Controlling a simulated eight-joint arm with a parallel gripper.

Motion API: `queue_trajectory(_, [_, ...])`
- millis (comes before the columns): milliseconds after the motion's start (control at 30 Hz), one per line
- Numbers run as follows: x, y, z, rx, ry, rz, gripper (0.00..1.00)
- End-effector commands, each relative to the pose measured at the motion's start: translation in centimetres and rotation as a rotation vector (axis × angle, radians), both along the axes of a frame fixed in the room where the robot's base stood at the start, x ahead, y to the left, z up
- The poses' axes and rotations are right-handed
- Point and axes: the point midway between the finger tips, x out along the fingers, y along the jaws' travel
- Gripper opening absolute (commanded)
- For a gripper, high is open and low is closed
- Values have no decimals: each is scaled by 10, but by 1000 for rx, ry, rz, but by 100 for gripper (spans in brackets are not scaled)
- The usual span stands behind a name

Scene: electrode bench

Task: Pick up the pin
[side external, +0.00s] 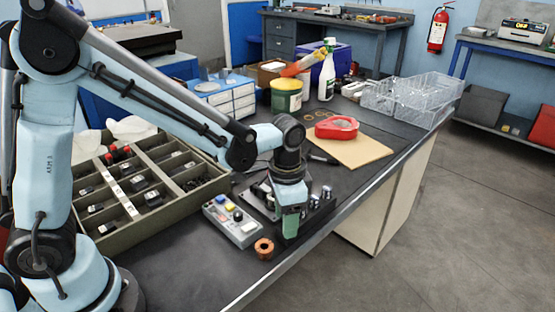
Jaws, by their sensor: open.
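My gripper (291,232) points down at the near side of a dark fixture plate (262,208) on the bench. It is open, but its jaws are seen edge-on and the gap between them is hidden. Several small shiny metal cylinders (326,191) stand just right of the gripper on the plate. One of them may be the pin, but I cannot tell which. A green surface shows at the fingertips, and I cannot tell whether it is part of the jaws or a thing behind them. The gripper and wrist hide part of the plate.
A grey box with coloured buttons (232,220) and a copper-coloured ring (264,248) lie left of the gripper. A compartment tray (112,238) stands farther left. A red tape dispenser (336,127) rests on a tan board (362,150) behind. The bench's front edge (310,236) is close.

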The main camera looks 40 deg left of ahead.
Motion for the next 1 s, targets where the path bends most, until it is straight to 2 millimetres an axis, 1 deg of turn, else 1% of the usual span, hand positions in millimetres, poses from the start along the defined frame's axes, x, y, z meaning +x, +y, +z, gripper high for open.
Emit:
queue_trajectory(67, [0,0,0,0,0,0,52])
queue_trajectory(167, [0,0,0,0,0,0,39])
queue_trajectory(400, [0,0,0,0,0,0,2])
queue_trajectory(433, [0,0,0,0,0,0,0])
queue_trajectory(767, [0,0,2,0,0,0,0])
queue_trajectory(867, [0,0,5,0,0,0,0])
queue_trajectory(1000, [0,0,16,1,0,1,0])
